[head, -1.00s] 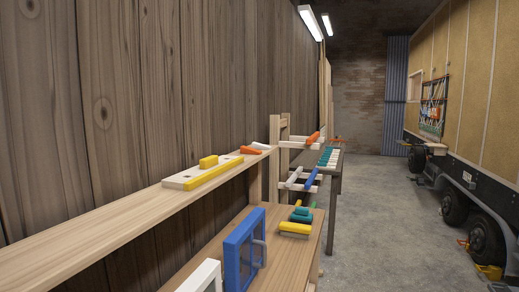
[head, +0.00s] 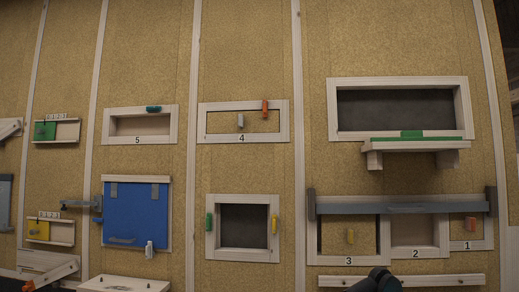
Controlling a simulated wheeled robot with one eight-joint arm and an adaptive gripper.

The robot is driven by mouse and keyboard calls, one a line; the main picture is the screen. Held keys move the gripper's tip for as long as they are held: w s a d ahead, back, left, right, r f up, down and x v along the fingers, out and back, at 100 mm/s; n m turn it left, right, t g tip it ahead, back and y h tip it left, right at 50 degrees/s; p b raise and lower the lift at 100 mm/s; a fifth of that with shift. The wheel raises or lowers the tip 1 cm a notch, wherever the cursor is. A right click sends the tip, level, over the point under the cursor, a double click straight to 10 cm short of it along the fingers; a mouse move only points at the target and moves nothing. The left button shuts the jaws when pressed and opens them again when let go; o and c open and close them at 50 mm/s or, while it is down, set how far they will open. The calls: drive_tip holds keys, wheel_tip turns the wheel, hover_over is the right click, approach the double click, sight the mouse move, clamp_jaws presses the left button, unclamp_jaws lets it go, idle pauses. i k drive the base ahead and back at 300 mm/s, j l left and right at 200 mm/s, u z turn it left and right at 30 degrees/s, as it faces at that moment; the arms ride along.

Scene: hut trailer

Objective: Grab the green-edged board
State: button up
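The green-edged board (head: 415,138) lies flat on a pale wooden bracket shelf (head: 417,149) below a dark framed window, at the upper right of the head view. A dark rounded piece, likely part of my arm, shows at the bottom edge, well below the board. My gripper's fingers do not show. Nothing is touching the board.
Below the shelf, a grey bar (head: 400,206) crosses framed openings numbered 3, 2 and 1. A pale rail (head: 440,281) runs underneath. To the left are framed opening 4 (head: 245,137), opening 5 (head: 140,140), a blue panel (head: 136,215) and a window with green and yellow latches (head: 243,198).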

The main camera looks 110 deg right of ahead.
sight(405, 135)
drive_tip(key=z, duration=5)
